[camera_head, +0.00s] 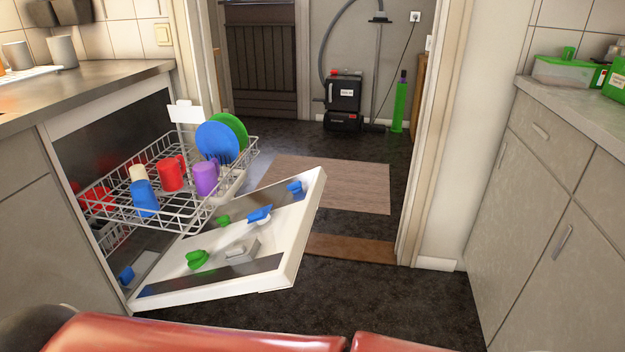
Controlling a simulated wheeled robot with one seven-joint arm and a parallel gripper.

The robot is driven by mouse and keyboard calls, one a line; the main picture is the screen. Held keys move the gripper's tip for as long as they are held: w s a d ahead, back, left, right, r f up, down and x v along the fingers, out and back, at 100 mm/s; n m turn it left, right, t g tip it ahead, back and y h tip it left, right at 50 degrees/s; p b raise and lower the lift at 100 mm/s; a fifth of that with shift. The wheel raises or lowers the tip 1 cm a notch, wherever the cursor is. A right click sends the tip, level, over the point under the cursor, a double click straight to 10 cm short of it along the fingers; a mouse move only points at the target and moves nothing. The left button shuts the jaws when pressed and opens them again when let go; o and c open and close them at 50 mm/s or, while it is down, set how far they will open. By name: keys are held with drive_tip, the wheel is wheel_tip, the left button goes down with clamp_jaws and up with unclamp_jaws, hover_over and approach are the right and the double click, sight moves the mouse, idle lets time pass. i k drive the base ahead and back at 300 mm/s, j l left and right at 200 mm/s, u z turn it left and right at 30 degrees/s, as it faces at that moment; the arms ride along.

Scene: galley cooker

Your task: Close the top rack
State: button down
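The top rack (181,216) is a grey wire basket pulled out of the dishwasher on the left. It holds red mugs (171,175), a blue cup (145,198), a purple mug (205,178), a cream cup (137,173), and a blue plate (215,143) and a green plate (239,128) standing upright. A white plate-like piece on a thin stem (185,113) rises at its back edge. The dishwasher door (300,235) hangs open and tilted below the rack. My gripper is not in view.
Green and blue pieces (197,259) sit on the door's inner face. Dark floor is clear to the right of the door, up to the right-hand cabinets (545,225). A doorway with a rug (325,183) lies ahead. Red surfaces (200,335) fill the bottom edge.

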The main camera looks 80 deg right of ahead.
sight(242, 174)
drive_tip(key=k+z, duration=0.1)
drive_tip(key=z, duration=1.9)
drive_tip(key=i+j+z, duration=0.15)
drive_tip(key=j, duration=0.2)
drive_tip(key=i+j+z, duration=0.15)
drive_tip(key=j, duration=0.25)
drive_tip(key=i+j+z, duration=0.15)
drive_tip(key=j, duration=0.25)
drive_tip(key=i, duration=0.1)
